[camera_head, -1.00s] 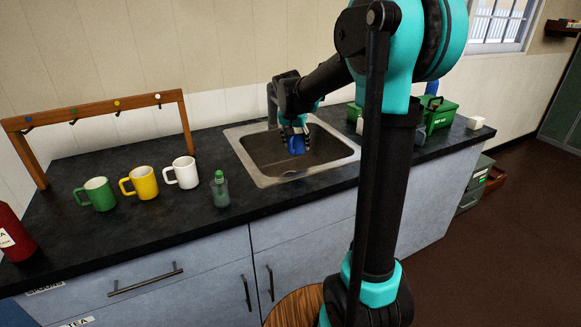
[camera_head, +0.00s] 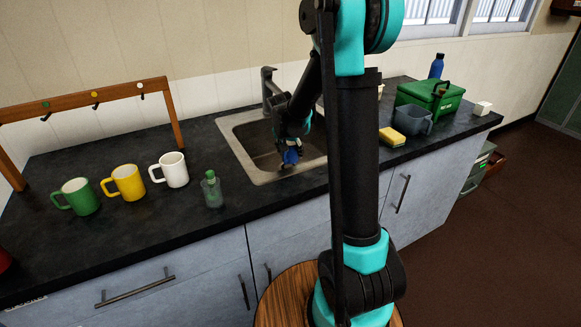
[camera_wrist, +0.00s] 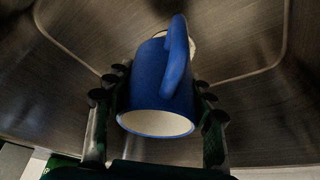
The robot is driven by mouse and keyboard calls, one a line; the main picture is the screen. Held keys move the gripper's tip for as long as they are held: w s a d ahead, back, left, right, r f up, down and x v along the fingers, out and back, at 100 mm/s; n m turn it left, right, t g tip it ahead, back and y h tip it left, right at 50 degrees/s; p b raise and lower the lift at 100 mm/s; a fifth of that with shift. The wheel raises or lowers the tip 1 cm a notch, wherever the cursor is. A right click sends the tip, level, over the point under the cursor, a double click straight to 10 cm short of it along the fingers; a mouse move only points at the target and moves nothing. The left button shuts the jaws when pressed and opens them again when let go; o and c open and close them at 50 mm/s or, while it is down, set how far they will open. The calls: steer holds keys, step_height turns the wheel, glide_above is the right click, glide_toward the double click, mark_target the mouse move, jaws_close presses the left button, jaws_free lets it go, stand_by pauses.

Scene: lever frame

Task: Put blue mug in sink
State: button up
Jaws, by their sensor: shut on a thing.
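The blue mug (camera_head: 291,155) is held in my gripper (camera_head: 290,146) over the sink (camera_head: 243,165) in the head view. In the wrist view the blue mug (camera_wrist: 160,85) sits between the two fingers of my gripper (camera_wrist: 157,100), with its handle upward in the picture and its pale inside facing the camera. The metal sink basin (camera_wrist: 250,110) fills the background there. I cannot tell whether the mug touches the basin floor. Part of the sink is hidden behind my arm in the head view.
Green (camera_head: 80,197), yellow (camera_head: 128,183) and white (camera_head: 172,170) mugs stand left of the sink beside a green-capped bottle (camera_head: 212,190). The faucet (camera_head: 269,85) rises behind the basin. A yellow sponge (camera_head: 392,137), grey container (camera_head: 412,119) and green box (camera_head: 431,96) are on the right.

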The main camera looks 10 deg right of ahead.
steer(key=shift+f, duration=3.5)
steer(key=o, duration=1.3)
steer(key=shift+f, duration=0.1)
steer(key=shift+o, duration=0.2)
steer(key=v, duration=1.2)
